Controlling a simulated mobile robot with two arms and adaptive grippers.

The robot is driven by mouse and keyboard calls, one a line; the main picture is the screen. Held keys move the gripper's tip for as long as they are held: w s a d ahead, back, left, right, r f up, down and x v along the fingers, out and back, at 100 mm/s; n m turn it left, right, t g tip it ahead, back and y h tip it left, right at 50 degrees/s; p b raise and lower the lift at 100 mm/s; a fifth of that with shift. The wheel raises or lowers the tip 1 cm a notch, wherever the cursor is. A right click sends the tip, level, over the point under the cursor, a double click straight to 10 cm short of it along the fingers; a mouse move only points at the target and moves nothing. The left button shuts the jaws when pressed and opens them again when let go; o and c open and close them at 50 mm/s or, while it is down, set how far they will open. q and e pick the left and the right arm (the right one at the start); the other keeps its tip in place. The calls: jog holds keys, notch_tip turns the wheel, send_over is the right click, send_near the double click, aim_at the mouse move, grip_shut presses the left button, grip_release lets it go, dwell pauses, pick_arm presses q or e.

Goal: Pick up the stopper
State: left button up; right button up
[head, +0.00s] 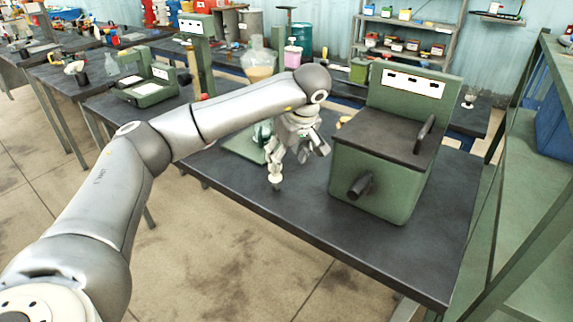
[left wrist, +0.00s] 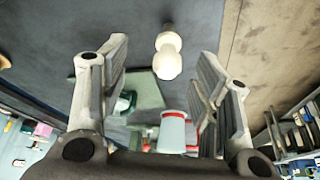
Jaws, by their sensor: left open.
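The stopper, a small cream-white knobbed piece (left wrist: 168,58), stands on the dark tabletop (head: 330,240) in the left wrist view, near the table's edge. It lies in the gap between my left fingers, beyond their tips and apart from them. My left gripper (left wrist: 162,62) is open and empty. In the head view my left gripper (head: 298,150) hangs over the table, left of the green machine. My right gripper is in neither view.
The green machine (head: 400,185) with a dark lid and black spout stands close on the right. A green plate (left wrist: 149,92) with a glass vessel is beside the gripper. A red-and-white container (left wrist: 172,130) shows between the fingers. The table's front strip is clear.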

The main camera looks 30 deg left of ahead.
aim_at(275, 177)
pick_arm(q)
jog(key=x, duration=0.3)
jog(key=s+p+x, duration=0.1)
jog(key=x, duration=0.1)
jog(key=shift+a, duration=0.4)
jog(key=p+x, duration=0.1)
jog(key=x, duration=0.3)
jog(key=shift+s+f, duration=0.1)
jog(key=shift+a+f, duration=0.15)
jog(key=shift+f, duration=0.2)
jog(key=shift+c, duration=0.4)
jog(key=c, duration=1)
grip_shut()
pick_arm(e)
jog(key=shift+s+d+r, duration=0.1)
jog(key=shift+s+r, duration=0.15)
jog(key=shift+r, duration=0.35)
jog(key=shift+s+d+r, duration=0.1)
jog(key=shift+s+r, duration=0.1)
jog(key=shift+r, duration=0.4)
pick_arm(q)
jog(key=shift+r, duration=0.1)
